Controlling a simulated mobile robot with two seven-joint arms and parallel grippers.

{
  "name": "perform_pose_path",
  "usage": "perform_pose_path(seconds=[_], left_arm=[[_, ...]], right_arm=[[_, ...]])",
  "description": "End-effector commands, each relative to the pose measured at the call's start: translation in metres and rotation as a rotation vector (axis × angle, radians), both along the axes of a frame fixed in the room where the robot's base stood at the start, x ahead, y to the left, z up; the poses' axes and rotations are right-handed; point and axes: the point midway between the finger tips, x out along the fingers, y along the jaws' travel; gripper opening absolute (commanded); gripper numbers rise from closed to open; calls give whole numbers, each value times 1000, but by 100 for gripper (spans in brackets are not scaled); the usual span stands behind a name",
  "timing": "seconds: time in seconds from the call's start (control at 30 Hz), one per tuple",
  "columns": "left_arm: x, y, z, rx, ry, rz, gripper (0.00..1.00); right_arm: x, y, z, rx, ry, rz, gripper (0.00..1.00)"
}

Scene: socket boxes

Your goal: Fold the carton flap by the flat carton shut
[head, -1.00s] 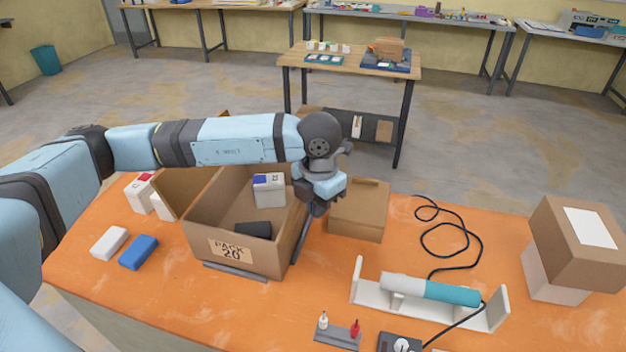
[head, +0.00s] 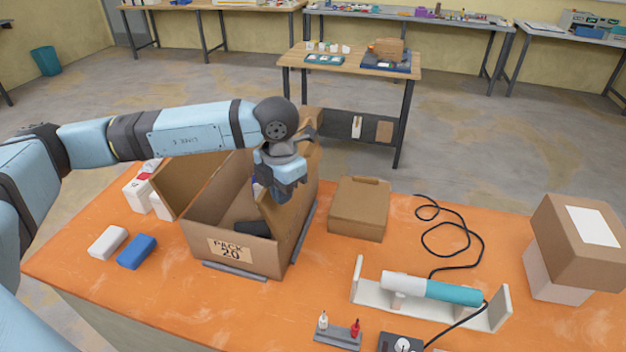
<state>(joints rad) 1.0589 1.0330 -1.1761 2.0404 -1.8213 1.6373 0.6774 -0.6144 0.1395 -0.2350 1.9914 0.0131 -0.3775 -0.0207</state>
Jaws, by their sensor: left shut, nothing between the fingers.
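The open brown carton (head: 231,249), marked PACK 20, stands on the orange table. The flat carton (head: 359,208) is a low brown box to its right, apart from it. The carton flap (head: 304,176) on that side stands up from the right wall and leans a little inward. My left gripper (head: 286,196) is shut and empty, pointing down at this flap above the carton's right side; it hides part of the flap, and I cannot tell whether they touch. The left flap (head: 190,182) stands open. A dark item (head: 252,229) lies inside. My right gripper is not in view.
White and blue blocks (head: 138,251) lie left of the carton, with white boxes (head: 139,196) behind them. To the right are a teal-and-white cylinder on a stand (head: 453,293), a black cable (head: 465,236) and stacked boxes (head: 577,244).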

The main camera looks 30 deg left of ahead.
Motion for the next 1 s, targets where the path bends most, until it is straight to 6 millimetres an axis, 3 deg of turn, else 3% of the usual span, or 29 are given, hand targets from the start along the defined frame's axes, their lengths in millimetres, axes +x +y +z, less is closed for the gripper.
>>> perform_pose_path(seconds=[0.23,0.5,0.87,1.0], left_arm=[[-7,29,4,1,0,4,0],[-8,30,-8,0,0,1,0],[-7,29,-3,0,-1,0,0],[-7,29,10,-1,-2,0,0]], right_arm=[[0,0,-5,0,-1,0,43],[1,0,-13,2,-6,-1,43],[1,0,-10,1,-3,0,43],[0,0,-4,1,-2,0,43]])
